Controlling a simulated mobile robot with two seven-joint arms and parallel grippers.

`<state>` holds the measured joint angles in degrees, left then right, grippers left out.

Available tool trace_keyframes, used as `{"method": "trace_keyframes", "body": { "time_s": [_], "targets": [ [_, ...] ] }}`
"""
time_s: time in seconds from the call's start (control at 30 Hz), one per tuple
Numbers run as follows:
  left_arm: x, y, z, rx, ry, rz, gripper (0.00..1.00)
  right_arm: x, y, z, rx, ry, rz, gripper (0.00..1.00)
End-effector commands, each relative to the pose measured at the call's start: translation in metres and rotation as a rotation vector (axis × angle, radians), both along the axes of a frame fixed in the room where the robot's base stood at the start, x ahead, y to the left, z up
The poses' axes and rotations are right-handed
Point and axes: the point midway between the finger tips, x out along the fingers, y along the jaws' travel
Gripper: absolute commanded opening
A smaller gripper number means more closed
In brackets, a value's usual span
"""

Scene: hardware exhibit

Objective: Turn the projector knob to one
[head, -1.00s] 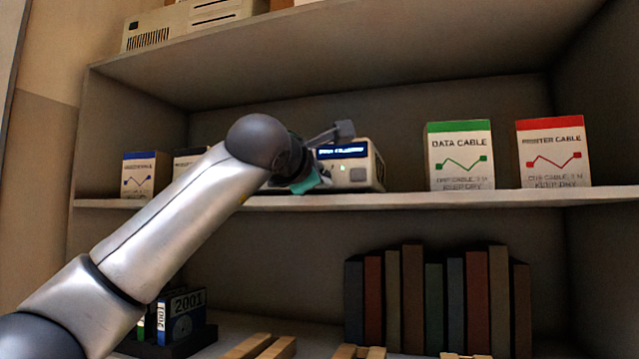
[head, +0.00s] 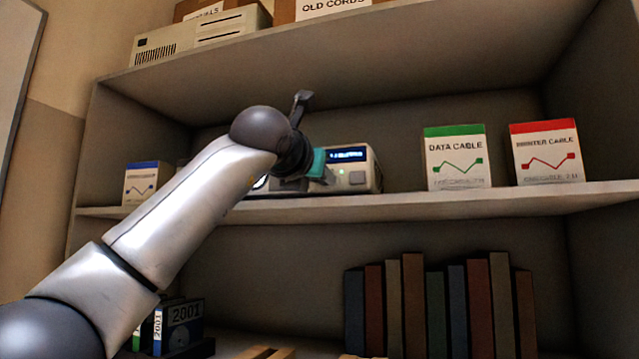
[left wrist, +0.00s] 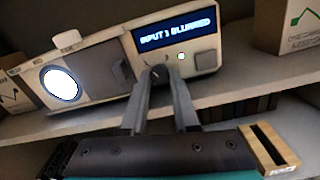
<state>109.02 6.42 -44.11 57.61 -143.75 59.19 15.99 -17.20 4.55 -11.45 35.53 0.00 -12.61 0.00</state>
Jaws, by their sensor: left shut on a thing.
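The projector (head: 372,168) stands on the middle shelf as a beige box, partly hidden behind my left wrist. In the left wrist view the projector (left wrist: 98,68) shows a lit round lens (left wrist: 60,84) at left and a blue display (left wrist: 174,32) that seems to read "INPUT 1 BLURRED". The knob's pointing direction cannot be read.
A green-topped data cable box (head: 456,158) and a red-topped cable box (head: 546,153) stand right of the projector. A blue-topped box (head: 141,184) stands at left. Several books (head: 440,305) fill the lower shelf. The shelf between projector and data cable box is clear.

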Motion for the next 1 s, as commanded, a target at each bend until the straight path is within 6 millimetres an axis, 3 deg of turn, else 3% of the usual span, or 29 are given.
{"method": "trace_keyframes", "body": {
  "time_s": [0.4, 0.93, 0.97, 1.0],
  "targets": [
    [0.0001, -0.0002, -0.0014, -0.171, 0.060, 0.000, 0.00, -0.0001, -0.0004, -0.0078, -0.001, 0.000, 0.000, 0.00],
    [0.0004, -0.0002, -0.0012, -0.192, 0.067, 0.000, 0.00, -0.0001, -0.0005, -0.0082, -0.001, 0.000, 0.000, 0.00],
    [0.0003, -0.0003, -0.0013, -0.192, 0.067, 0.000, 0.31, -0.0001, -0.0005, -0.0082, -0.001, 0.000, 0.000, 0.00],
    [0.0003, -0.0003, -0.0012, -0.192, 0.067, 0.000, 0.35, 0.0000, -0.0005, -0.0082, -0.001, 0.000, 0.000, 0.00]
  ]
}}
